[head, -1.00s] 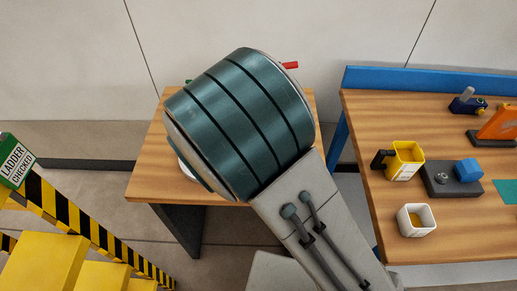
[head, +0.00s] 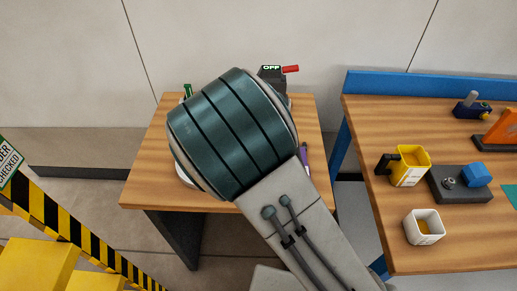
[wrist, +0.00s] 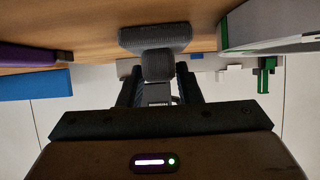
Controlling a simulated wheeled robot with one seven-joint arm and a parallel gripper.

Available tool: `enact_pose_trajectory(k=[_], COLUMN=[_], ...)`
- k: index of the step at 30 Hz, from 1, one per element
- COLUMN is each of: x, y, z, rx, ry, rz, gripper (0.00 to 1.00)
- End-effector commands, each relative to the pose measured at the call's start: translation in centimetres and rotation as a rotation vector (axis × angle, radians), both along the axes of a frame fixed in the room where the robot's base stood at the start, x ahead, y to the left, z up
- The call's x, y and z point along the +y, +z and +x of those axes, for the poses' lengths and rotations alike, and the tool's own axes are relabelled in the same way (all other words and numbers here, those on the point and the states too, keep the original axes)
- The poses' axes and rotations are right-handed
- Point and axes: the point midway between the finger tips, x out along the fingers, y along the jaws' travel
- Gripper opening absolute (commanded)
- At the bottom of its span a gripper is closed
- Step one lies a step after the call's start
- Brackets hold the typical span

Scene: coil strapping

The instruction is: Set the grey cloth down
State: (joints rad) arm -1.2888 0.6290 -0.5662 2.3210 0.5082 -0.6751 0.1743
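The grey cloth (wrist: 155,38) shows in the wrist view as a textured dark grey piece. Its wide end lies against the wooden table top (wrist: 95,22) in the picture, and its narrower part runs back between my fingers. My gripper (wrist: 158,78) is shut on this narrower part. I cannot tell whether the cloth touches the wood. In the head view my own teal and grey arm covers the gripper and the cloth over the small wooden table (head: 150,185).
A black box marked OFF with a red handle (head: 290,69) stands behind my arm. A purple item (head: 304,155) lies at the small table's right side. The right bench holds a yellow mug (head: 410,167) and a white cup (head: 424,227).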

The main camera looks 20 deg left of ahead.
Motion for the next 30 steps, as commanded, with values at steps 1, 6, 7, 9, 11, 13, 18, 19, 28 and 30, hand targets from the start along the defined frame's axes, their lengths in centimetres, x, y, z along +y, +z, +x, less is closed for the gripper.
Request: enact_pose_trajectory(k=[1,6,7,9,11,13,18,19,28,30], x=[0.0,0.0,0.0,0.0,0.0,0.0,0.1,0.1,-0.9,-1.8], y=[0.0,0.0,0.0,0.0,0.1,0.2,1.0,1.2,4.7,5.2], z=[0.0,0.0,0.0,0.0,0.0,0.0,0.0,0.0,-0.3,-0.7], rx=[0.0,-0.001,-0.001,-0.001,-0.001,-0.001,-0.002,-0.002,0.0,0.0], ry=[0.0,0.0,0.0,0.0,0.0,0.0,-0.001,0.0,-0.002,-0.001], rz=[0.0,0.0,0.0,0.0,0.001,0.001,0.004,0.003,0.005,0.004], gripper=[0.17,0.0,0.0,0.0,0.0,0.0,0.0,0.0,0.0,0.0])
